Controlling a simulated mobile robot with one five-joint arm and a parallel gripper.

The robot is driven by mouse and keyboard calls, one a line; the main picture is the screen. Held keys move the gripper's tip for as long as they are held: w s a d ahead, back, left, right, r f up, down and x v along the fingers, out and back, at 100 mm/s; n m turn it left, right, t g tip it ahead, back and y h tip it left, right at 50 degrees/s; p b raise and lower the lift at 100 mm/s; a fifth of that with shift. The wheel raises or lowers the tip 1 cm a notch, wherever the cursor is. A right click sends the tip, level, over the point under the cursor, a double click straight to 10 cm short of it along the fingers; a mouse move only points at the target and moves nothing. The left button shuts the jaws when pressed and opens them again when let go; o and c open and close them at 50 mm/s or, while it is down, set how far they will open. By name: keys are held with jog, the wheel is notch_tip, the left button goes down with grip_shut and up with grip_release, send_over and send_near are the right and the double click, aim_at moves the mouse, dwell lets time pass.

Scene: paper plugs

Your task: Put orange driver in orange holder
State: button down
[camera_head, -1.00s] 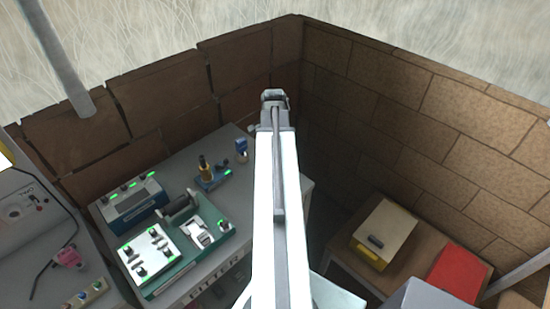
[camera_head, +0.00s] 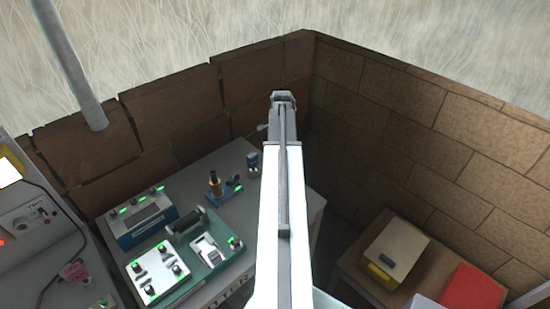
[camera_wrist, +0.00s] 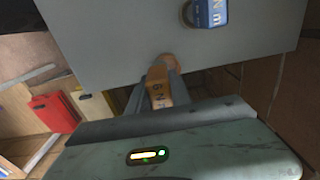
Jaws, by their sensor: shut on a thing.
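My gripper (camera_wrist: 164,88) is shut on an orange-brown piece with dark lettering, which I take for the orange driver (camera_wrist: 158,80). Its rounded end points toward the grey table top in the wrist view. In the head view my arm runs up the middle, with my gripper (camera_head: 283,97) at its far end; the held driver cannot be made out there. A small upright yellow-orange and black thing (camera_head: 214,184) stands on the table, left of my arm. I cannot tell whether it is the orange holder.
The grey table (camera_head: 215,165) carries a blue block (camera_head: 252,165), a blue box with green lights (camera_head: 140,220) and a green device with a white panel (camera_head: 158,268). A side table at right holds a tan box (camera_head: 398,250) and a red box (camera_head: 468,288). Brick walls stand behind.

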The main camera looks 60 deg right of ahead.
jog(key=shift+w+d, duration=0.25)
jog(key=shift+d, duration=0.25)
jog(key=f+b, duration=0.4)
jog(key=shift+w+d, duration=0.2)
jog(key=shift+d, duration=0.05)
jog(key=shift+a+r, duration=0.1)
jog(key=shift+r, duration=0.1)
jog(key=shift+w+f, duration=0.1)
jog(key=shift+f, duration=0.05)
jog(key=c, duration=1.2)
grip_release()
jog(key=shift+o, duration=0.2)
notch_tip(320, 180, up, 13)
jog(key=p, duration=1.2)
jog(key=shift+f+p, duration=0.2)
jog(key=shift+p, duration=0.1)
jog(key=shift+f, duration=0.1)
